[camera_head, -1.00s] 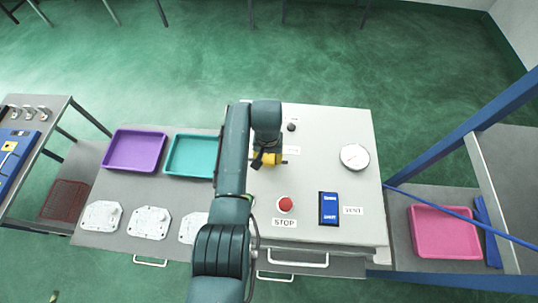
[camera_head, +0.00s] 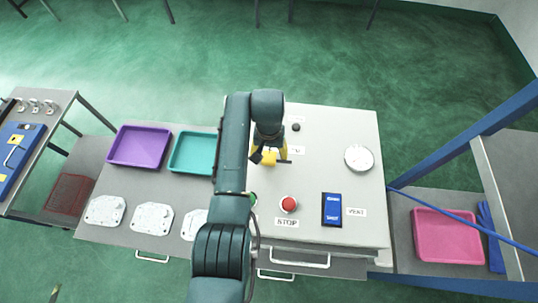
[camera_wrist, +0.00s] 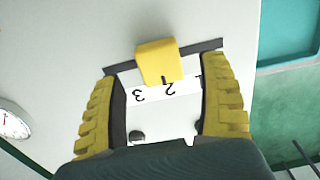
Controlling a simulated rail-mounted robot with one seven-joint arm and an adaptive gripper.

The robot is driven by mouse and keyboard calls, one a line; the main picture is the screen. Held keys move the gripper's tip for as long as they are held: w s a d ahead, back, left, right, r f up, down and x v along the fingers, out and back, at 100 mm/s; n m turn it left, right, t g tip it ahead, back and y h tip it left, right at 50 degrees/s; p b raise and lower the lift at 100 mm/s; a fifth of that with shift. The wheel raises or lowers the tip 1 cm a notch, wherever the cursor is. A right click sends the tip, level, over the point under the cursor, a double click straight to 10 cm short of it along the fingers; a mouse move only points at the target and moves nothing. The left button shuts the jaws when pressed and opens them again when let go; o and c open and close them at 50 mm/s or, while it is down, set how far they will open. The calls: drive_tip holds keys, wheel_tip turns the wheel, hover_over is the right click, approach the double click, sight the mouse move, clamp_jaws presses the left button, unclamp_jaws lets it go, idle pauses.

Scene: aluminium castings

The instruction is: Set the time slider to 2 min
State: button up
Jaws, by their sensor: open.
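The time slider has a yellow knob (camera_wrist: 158,60) on a dark straight track (camera_wrist: 205,46), seen upside down in the wrist view. A white scale strip (camera_wrist: 155,94) beside it shows 3, 2 and part of a 1. The knob's black mark points close to the 2; I cannot tell whether it is exactly there. My gripper (camera_wrist: 161,66) is open, with its yellow ribbed fingers apart on either side of the knob and gaps showing on both sides. In the head view my gripper (camera_head: 265,154) is over the panel and hides most of the slider.
Purple (camera_head: 138,163) and teal trays lie left, a pink tray (camera_head: 448,257) right. Several castings (camera_head: 152,219) lie at lower left.

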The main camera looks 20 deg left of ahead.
sight(269, 156)
wheel_tip(269, 156, up, 9)
drive_tip(key=shift+f, duration=0.1)
idle(0.5)
